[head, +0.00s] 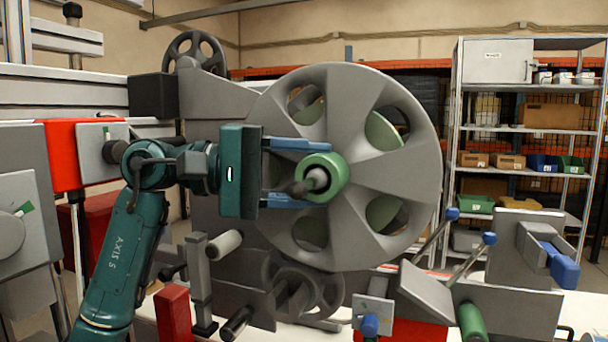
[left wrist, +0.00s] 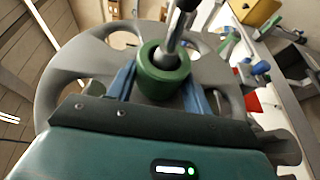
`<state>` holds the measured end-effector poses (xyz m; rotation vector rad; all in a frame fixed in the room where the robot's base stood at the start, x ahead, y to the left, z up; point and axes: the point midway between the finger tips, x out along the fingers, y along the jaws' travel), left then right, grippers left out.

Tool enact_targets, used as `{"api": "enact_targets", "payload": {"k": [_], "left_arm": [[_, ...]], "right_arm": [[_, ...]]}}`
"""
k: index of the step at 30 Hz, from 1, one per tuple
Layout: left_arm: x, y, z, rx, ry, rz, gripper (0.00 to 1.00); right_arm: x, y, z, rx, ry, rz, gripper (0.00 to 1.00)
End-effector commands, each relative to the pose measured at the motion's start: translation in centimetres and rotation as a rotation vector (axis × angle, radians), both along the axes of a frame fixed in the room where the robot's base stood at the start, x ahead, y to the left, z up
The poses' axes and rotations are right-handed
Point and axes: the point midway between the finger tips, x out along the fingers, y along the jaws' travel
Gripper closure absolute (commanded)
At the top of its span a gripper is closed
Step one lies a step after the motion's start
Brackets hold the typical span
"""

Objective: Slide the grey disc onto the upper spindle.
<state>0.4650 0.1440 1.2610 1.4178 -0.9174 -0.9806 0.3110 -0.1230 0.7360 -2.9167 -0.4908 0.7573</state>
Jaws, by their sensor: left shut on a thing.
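The large grey disc (head: 405,178) stands upright in the middle of the head view, its openings showing green behind it. Its green hub (head: 335,172) faces my left gripper (head: 316,174). The blue fingers of my left gripper are shut on the hub, one above and one below. The upper spindle (head: 302,187), a grey rod with a dark tip, sticks out through the hub's hole. The left wrist view also shows the spindle (left wrist: 175,35) inside the green hub (left wrist: 160,75). How far the disc sits along the spindle is hidden. My right gripper is not in view.
A smaller dark reel (head: 195,50) stands behind at upper left. A lower grey reel (head: 290,295) sits below the disc. Blue-tipped rods (head: 470,255) and grey plates crowd the lower right. A red block (head: 173,317) stands at lower left. Shelving (head: 520,130) is farther back.

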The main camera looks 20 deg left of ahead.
Motion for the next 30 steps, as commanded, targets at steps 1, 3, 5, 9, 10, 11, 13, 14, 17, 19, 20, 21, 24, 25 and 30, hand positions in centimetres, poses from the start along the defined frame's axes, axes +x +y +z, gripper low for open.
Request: {"api": "enact_targets", "payload": {"k": [1, 3, 5, 9, 10, 11, 13, 14, 17, 19, 20, 21, 24, 25, 30], "left_arm": [[0.0, 0.0, 0.1, -0.002, -0.003, 0.001, 0.84], [0.0, 0.0, 0.1, -0.002, -0.003, 0.001, 0.49], [0.0, 0.0, 0.1, -0.002, -0.003, 0.001, 0.44], [0.0, 0.0, 0.1, -0.002, -0.002, 0.001, 0.32], [0.0, 0.0, 0.1, -0.002, -0.002, 0.001, 0.3], [0.0, 0.0, 0.1, -0.002, -0.002, 0.001, 0.27], [0.0, 0.0, 0.1, -0.002, -0.002, 0.001, 0.24], [0.0, 0.0, 0.1, -0.002, -0.002, 0.001, 0.24], [0.0, 0.0, 0.0, -0.001, 0.0, 0.0, 0.24], [0.0, 0.0, -0.1, 0.001, 0.003, 0.0, 0.24], [0.0, 0.0, -0.1, 0.001, 0.003, 0.0, 0.24], [0.0, 0.0, -0.1, 0.002, 0.002, 0.0, 0.24], [-0.1, 0.0, -0.1, 0.001, 0.001, 0.0, 0.24], [-0.2, 0.0, 0.0, 0.001, 0.001, 0.0, 0.24], [-2.1, 0.0, -0.1, 0.0, -0.003, 0.0, 0.24]], "right_arm": [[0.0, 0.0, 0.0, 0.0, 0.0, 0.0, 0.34], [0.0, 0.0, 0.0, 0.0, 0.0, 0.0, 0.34], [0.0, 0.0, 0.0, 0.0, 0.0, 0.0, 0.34], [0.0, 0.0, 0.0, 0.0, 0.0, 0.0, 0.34], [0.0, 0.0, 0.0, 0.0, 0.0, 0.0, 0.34], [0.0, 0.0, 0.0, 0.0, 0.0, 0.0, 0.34], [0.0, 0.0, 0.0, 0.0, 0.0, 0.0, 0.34], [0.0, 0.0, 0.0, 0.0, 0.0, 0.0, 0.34], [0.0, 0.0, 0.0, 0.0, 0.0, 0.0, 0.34], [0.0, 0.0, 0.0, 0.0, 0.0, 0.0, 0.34], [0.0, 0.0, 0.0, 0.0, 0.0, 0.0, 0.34], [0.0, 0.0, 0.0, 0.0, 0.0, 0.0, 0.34], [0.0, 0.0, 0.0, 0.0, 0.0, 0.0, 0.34], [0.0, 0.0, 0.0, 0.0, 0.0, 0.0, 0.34], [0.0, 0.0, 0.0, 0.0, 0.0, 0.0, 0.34]]}}
